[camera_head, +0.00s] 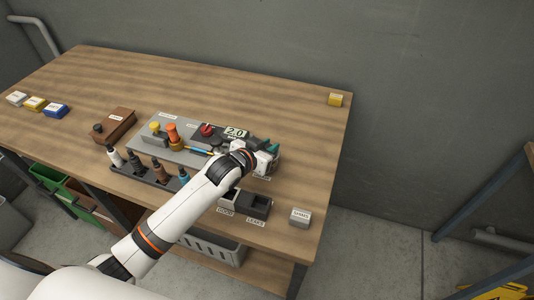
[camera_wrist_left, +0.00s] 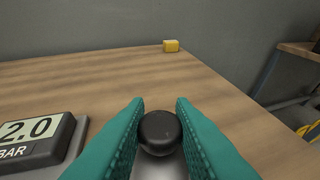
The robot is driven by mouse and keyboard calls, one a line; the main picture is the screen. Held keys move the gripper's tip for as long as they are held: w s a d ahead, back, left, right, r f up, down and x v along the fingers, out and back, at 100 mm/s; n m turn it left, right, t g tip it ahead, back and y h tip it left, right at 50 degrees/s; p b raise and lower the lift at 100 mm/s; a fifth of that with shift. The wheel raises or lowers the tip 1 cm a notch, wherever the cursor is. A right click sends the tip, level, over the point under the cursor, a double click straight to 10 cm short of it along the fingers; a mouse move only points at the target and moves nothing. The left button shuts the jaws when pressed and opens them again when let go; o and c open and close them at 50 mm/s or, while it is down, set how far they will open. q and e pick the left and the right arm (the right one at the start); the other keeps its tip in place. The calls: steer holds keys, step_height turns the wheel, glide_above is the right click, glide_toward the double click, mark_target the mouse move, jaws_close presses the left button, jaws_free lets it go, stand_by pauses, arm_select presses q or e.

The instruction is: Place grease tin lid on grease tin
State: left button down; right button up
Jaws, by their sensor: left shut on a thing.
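My left gripper (camera_head: 270,149) is over the right end of the grey test panel, near the digital gauge. In the left wrist view its teal fingers (camera_wrist_left: 158,135) are shut on a round black knob (camera_wrist_left: 160,130). A smooth grey surface shows just below the knob; I cannot tell whether this is the grease tin lid. The held thing is hidden by the gripper in the head view. I cannot pick out the grease tin with certainty in either view. My right gripper is not in view.
The grey panel (camera_head: 190,154) carries yellow, orange and red knobs and a gauge (camera_head: 236,133) reading 2.0.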

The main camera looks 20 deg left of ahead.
arm_select(q)
steer(key=shift+s+a+f, duration=0.1)
steer(key=shift+f, duration=0.55)
steer(key=shift+s+a+f, duration=0.1)
steer(key=shift+f, duration=0.5)
steer(key=shift+w+f, duration=0.1)
steer(key=shift+f, duration=0.2)
steer(key=shift+d, duration=0.1)
steer(key=shift+f, duration=0.15)
steer(key=c, duration=1.3)
jaws_free()
steer(key=shift+o, duration=0.3)
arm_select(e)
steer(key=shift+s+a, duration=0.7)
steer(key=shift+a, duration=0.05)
arm_select(q)
steer(key=v, duration=1.1)
steer(key=shift+b, duration=0.35)
steer(key=shift+s+r, duration=0.3)
steer(key=shift+s, duration=0.2)
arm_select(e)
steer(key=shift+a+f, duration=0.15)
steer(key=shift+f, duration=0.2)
